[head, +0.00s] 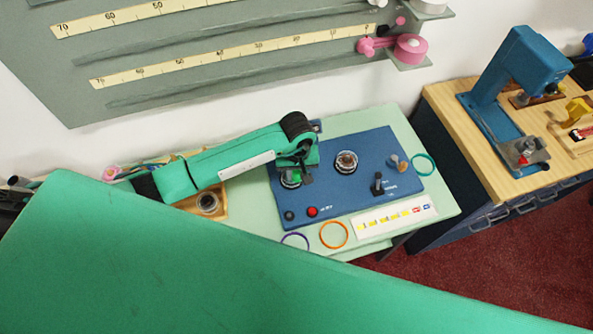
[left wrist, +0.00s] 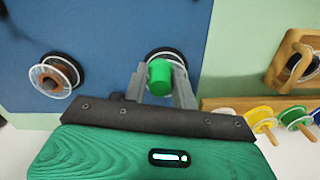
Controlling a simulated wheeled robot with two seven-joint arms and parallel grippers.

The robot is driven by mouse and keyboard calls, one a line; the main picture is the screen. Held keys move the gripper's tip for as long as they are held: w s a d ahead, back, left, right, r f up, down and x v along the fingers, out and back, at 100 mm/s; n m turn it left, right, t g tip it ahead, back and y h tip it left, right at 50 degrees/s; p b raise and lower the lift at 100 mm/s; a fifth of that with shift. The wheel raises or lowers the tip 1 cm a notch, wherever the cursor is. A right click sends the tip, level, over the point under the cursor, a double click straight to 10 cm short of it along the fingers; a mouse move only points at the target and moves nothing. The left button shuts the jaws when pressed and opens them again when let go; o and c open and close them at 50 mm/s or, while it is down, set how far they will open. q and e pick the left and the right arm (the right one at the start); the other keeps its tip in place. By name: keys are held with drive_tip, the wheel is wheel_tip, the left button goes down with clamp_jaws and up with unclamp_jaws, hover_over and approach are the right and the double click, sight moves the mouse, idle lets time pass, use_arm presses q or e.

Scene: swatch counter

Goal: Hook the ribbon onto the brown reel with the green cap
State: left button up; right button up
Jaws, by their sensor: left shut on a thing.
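My left gripper (head: 298,172) reaches down over the left part of the blue panel (head: 330,195). In the left wrist view its fingers (left wrist: 162,88) are shut on a small green cap (left wrist: 160,76). Just behind the cap is a dark reel with a pale rim (left wrist: 166,54); I cannot tell whether cap and reel touch. A brown reel (head: 346,162) stands to the right on the panel, uncapped; it also shows in the left wrist view (left wrist: 57,78) with a clear flange. I cannot make out a ribbon for certain. My right gripper is not in view.
A purple ring (head: 295,239), an orange ring (head: 334,235) and a teal ring (head: 424,164) lie around the panel. A wooden block (head: 217,207) with a reel is left of it. A lever (head: 378,184) and a red button (head: 312,211) stand on the panel.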

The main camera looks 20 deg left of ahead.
use_arm(q)
drive_tip(key=shift+f+b, duration=0.55)
drive_tip(key=shift+b, duration=0.05)
idle(0.6)
drive_tip(key=shift+s+f+b, duration=0.1)
drive_tip(key=shift+b, duration=0.25)
idle(1.4)
drive_tip(key=shift+r+p, duration=0.55)
drive_tip(key=shift+r, duration=0.6)
drive_tip(key=shift+r+p, duration=0.6)
drive_tip(key=shift+r, duration=0.85)
